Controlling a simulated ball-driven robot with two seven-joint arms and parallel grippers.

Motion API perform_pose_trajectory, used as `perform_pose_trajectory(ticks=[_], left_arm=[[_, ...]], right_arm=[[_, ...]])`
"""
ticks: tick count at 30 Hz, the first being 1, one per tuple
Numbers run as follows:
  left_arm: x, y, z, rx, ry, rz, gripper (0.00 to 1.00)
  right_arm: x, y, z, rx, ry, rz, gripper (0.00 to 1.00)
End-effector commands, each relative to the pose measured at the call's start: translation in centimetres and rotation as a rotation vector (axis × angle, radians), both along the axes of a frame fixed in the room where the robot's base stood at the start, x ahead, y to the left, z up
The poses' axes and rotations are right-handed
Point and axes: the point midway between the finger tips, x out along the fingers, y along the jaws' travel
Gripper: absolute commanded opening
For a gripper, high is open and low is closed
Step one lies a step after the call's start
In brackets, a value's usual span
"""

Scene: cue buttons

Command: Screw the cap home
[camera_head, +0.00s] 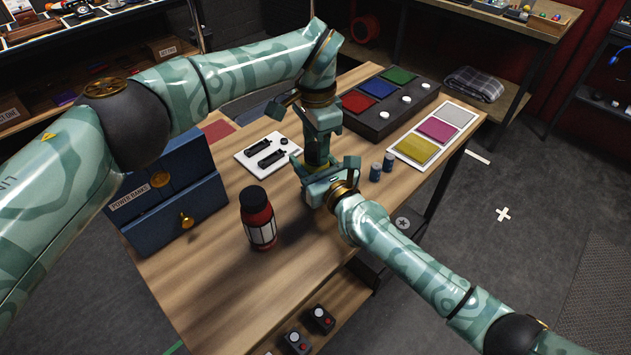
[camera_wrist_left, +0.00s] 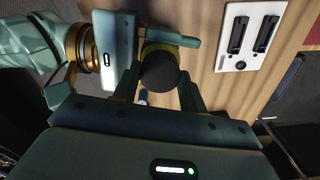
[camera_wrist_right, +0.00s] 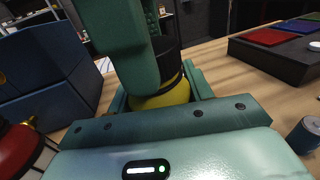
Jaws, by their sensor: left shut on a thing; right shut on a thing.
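A yellow container (camera_wrist_right: 165,96) with a black cap (camera_wrist_right: 168,66) stands between my two grippers, and in the head view the grippers hide it. My right gripper (camera_wrist_right: 160,104) is shut on the yellow body from the side. My left gripper (camera_head: 318,166) points down from above and is shut on the black cap. In the left wrist view, the round cap top (camera_wrist_left: 160,73) sits between the fingers, with a yellow edge behind it. Cap and body appear to meet; whether a thread gap remains cannot be seen.
A red bottle (camera_head: 258,219) stands left of the grippers, before a blue box (camera_head: 165,190). Two small blue cans (camera_head: 376,172) stand right. Behind are a white plate (camera_head: 267,153) with black slots, a dark button console (camera_head: 385,118) and a color card (camera_head: 437,129). The front tabletop is clear.

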Motion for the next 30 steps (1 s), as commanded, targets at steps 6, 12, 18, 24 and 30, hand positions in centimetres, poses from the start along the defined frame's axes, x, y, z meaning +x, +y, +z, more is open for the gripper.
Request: perform_pose_trajectory(ticks=[6, 12, 18, 24, 30], left_arm=[[0.18, 0.11, 0.03, 0.004, -0.005, -0.720, 0.15], [0.18, 0.08, 0.00, 0.005, -0.004, -1.395, 0.15], [0.16, 0.06, -0.04, 0.004, -0.002, -2.065, 0.15], [0.15, 0.05, -0.05, 0.005, 0.000, -2.731, 0.15], [0.11, 0.09, -0.13, -0.003, -0.004, 2.890, 0.15]], right_arm=[[-0.04, 0.00, -0.06, -0.001, 0.000, 0.001, 0.00], [-0.05, 0.03, -0.06, -0.001, 0.000, 0.001, 0.00], [-0.07, 0.05, -0.06, -0.001, 0.000, 0.002, 0.00], [-0.09, 0.08, -0.07, -0.001, 0.000, 0.003, 0.00], [-0.10, 0.10, -0.08, -0.001, 0.000, 0.003, 0.00]])
